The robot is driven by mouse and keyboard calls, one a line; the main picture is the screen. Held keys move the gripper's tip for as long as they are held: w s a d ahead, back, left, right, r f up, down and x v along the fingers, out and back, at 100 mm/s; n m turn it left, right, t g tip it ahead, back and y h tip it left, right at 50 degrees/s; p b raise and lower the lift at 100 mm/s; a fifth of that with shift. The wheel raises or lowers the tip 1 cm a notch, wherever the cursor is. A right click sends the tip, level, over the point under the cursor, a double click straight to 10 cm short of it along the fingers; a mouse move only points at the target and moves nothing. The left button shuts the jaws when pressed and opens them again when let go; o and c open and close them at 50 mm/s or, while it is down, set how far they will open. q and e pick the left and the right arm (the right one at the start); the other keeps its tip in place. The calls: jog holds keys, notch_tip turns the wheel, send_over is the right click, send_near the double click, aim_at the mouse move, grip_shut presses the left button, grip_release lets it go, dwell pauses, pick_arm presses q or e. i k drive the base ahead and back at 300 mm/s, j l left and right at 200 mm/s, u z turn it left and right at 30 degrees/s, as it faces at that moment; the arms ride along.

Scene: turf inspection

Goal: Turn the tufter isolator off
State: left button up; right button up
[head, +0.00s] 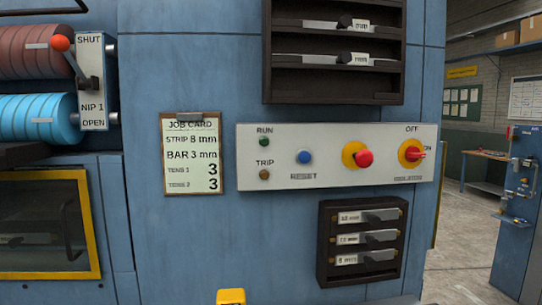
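The isolator (411,154) is a red rotary handle on a yellow disc at the right end of a pale control panel (334,182) in the head view. Its handle lies roughly level and points right, towards the ON mark. The OFF mark (412,129) is above the disc. The label below it reads ISOLATOR. Neither of my grippers shows in the head view, and nothing covers the isolator.
Left of the isolator are a red mushroom button (364,158) on yellow and a blue RESET button (304,157). Dark racks (322,262) stick out below and above the panel (268,90). A yellow object (231,297) shows at the bottom edge. Open floor lies right.

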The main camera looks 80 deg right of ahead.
aim_at(412, 154)
jog(key=j+z, duration=0.2)
jog(key=z, duration=2.9)
jog(key=l, duration=0.1)
